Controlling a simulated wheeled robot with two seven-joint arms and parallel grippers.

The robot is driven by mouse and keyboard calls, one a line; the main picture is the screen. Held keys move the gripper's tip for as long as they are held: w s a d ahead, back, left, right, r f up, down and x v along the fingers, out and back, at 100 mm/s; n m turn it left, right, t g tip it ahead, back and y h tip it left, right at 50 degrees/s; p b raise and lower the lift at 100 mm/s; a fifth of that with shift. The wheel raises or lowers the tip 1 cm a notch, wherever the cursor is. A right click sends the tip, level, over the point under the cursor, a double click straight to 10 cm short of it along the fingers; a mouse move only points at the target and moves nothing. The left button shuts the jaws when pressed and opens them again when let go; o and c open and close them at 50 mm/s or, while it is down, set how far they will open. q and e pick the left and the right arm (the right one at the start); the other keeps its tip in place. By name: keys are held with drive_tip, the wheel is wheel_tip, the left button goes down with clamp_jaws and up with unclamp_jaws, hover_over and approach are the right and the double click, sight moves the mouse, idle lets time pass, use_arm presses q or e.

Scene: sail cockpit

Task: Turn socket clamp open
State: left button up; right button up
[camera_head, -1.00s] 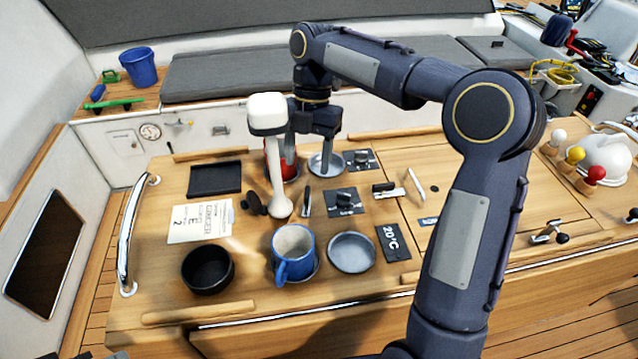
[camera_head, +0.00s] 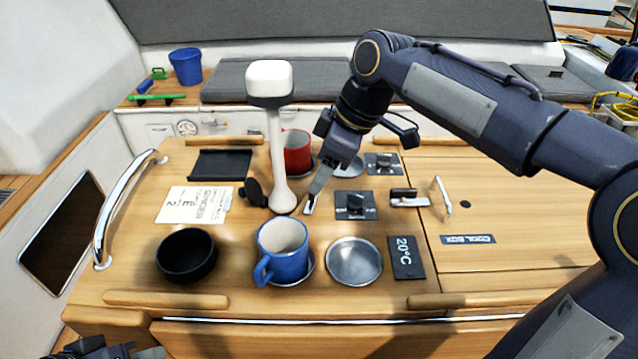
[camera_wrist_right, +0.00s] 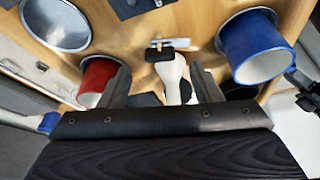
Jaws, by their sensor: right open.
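A white upright post with a square head (camera_head: 270,85) stands on the wooden console. Beside its foot is a small pale plate (camera_head: 309,207), which I take for the socket clamp; in the wrist view a black lever (camera_wrist_right: 152,54) lies on it. A piece of my left gripper (camera_head: 90,349) shows at the bottom left edge.
A blue mug (camera_head: 283,250), a black bowl (camera_head: 187,255) and a metal dish (camera_head: 354,261) stand in front.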

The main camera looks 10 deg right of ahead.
sight(312, 201)
drive_tip(key=x, duration=0.4)
drive_tip(key=c, duration=1)
drive_tip(key=shift+d+r+n+p, duration=0.1)
drive_tip(key=shift+n+p, duration=0.3)
drive_tip(key=shift+n, duration=0.2)
drive_tip(key=shift+w+n+g+p, duration=0.1)
drive_tip(key=shift+n+g+p, duration=0.35)
drive_tip(key=shift+n, duration=0.35)
drive_tip(key=o, duration=1)
